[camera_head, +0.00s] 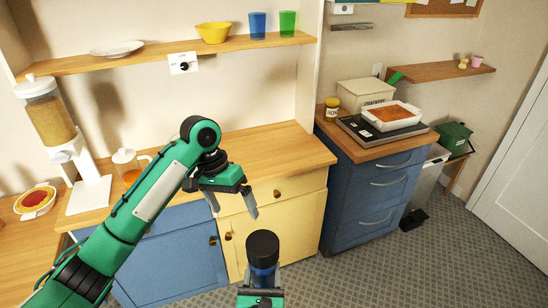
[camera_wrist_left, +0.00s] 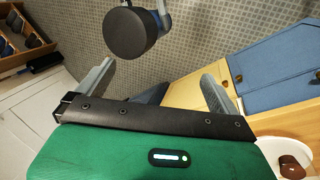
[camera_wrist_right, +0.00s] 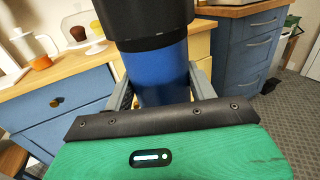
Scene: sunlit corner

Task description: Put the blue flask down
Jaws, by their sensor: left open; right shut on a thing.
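The blue flask (camera_head: 262,268) has a black lid and stands upright in my right gripper (camera_head: 261,292), low at the bottom middle of the head view, in front of the cabinets. In the right wrist view the flask (camera_wrist_right: 163,72) fills the space between the fingers of the right gripper (camera_wrist_right: 162,88), which is shut on its blue body. My left gripper (camera_head: 232,204) is open and empty above the cabinet fronts. In the left wrist view the flask's black lid (camera_wrist_left: 133,33) shows beyond the open left fingers (camera_wrist_left: 158,88), apart from them.
The wooden counter (camera_head: 262,150) has a wide clear stretch. A glass jug (camera_head: 128,165), a cereal dispenser (camera_head: 62,135) and a pie (camera_head: 36,201) stand at left. The right counter holds a hob (camera_head: 362,133) with a baking dish (camera_head: 391,115). A shelf (camera_head: 170,54) hangs above.

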